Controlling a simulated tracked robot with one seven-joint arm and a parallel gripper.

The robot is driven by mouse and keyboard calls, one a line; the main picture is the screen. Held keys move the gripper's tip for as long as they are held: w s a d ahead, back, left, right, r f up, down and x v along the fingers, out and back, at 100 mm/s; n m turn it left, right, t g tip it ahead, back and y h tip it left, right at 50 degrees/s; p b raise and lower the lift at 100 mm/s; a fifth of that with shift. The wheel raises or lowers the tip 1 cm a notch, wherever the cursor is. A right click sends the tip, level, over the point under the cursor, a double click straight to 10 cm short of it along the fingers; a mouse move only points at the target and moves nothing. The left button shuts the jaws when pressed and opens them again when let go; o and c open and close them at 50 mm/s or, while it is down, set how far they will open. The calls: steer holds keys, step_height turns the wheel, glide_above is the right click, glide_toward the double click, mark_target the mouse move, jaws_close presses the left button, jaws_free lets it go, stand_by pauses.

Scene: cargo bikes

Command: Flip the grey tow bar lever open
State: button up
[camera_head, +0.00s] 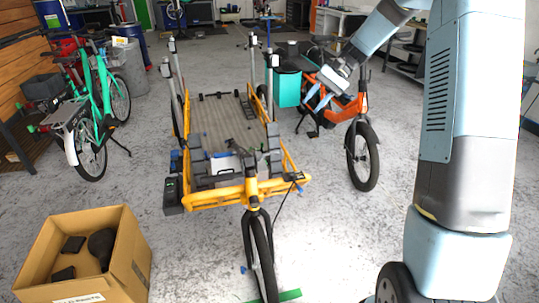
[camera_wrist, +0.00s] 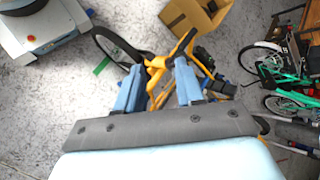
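The yellow cargo bike (camera_head: 200,200) stands in the middle of the head view, its front wheel toward me. It has a long flat bed and grey parts around its front. I cannot make out for sure which grey part is the tow bar lever. My gripper (camera_head: 316,98) is raised in the air, right of the bike's bed and in front of the orange bike in the picture. In the wrist view its two blue fingers (camera_wrist: 158,88) are spread apart with nothing between them. The yellow bike's frame and handlebar (camera_wrist: 157,66) show beyond the fingers, well below them.
An orange bike (camera_head: 345,108) with a teal box (camera_head: 287,90) stands at right. A green bike (camera_head: 100,105) stands at left. An open cardboard box (camera_head: 125,262) with dark items is at lower left. A green strip (camera_head: 285,296) lies by the front wheel. The grey floor between is clear.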

steer(key=w+a+f+m+g+y, duration=0.15)
steer(key=w+f+y, duration=0.25)
steer(key=w+f, duration=0.7)
steer(key=m+y, duration=0.2)
steer(key=y, duration=0.3)
glide_toward(276, 152)
steer(key=shift+g, duration=0.25)
steer(key=x, duration=1.2)
steer(key=shift+w+a+f, duration=0.1)
steer(key=shift+a+f, duration=0.1)
steer(key=shift+a, duration=0.1)
steer(key=shift+c, duration=0.4)
jaws_close()
steer(key=shift+r, duration=0.1)
